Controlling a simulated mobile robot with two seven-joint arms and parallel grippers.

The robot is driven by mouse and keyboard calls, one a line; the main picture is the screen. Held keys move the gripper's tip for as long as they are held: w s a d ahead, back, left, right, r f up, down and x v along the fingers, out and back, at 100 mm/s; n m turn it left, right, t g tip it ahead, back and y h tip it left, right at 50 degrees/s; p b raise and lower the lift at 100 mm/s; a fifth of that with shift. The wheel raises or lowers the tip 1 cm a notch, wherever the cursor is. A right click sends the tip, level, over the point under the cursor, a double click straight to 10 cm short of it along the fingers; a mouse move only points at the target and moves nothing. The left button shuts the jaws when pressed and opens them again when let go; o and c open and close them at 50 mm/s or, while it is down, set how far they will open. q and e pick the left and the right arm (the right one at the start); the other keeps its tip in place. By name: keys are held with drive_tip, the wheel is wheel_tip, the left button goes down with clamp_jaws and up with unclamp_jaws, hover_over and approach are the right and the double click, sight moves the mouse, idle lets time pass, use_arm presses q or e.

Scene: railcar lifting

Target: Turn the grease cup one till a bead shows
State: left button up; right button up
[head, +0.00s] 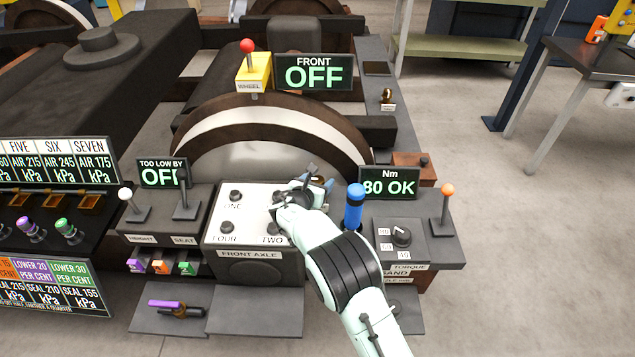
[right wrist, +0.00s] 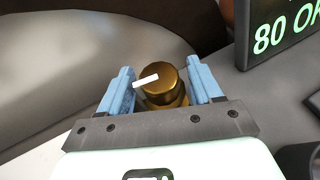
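My right gripper (head: 308,185) is over the far right corner of the white front axle panel (head: 242,207). In the right wrist view, a brass grease cup (right wrist: 164,85) with a white mark on its top is between the blue fingertips of my right gripper (right wrist: 161,90). The fingers are apart on either side of it, with a gap at the left; contact at the right is unclear. No bead shows on the visible part of the cup. In the head view my gripper mostly hides this cup. My left gripper is out of view.
A blue-topped handle (head: 354,205) stands close beside my right forearm. The Nm display (head: 389,184) reads 80 OK. An orange-knobbed lever (head: 447,195) is further right. A small brass piece (head: 387,95) stands on the far right beam.

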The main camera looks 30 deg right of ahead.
drive_tip(key=c, duration=0.8)
drive_tip(key=m+g+p, duration=0.1)
drive_tip(key=m+g+h+p, duration=0.1)
drive_tip(key=shift+w+r+p, duration=0.1)
drive_tip(key=shift+r+p, duration=0.15)
drive_tip(key=shift+p, duration=0.15)
drive_tip(key=shift+m+g+h, duration=0.3)
drive_tip(key=shift+m+h, duration=0.1)
drive_tip(key=shift+m, duration=0.1)
drive_tip(key=shift+f+m+g, duration=0.15)
drive_tip(key=shift+m+g, duration=0.45)
drive_tip(key=shift+g, duration=0.1)
drive_tip(key=shift+m+g+h+b, duration=0.35)
drive_tip(key=shift+m+g+h, duration=0.05)
drive_tip(key=shift+g, duration=0.2)
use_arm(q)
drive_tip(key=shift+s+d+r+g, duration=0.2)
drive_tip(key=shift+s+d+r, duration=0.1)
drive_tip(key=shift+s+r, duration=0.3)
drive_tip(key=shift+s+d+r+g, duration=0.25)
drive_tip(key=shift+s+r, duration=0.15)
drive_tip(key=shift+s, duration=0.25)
use_arm(e)
drive_tip(key=shift+m+g, duration=0.4)
drive_tip(key=shift+g, duration=0.1)
drive_tip(key=o, duration=1)
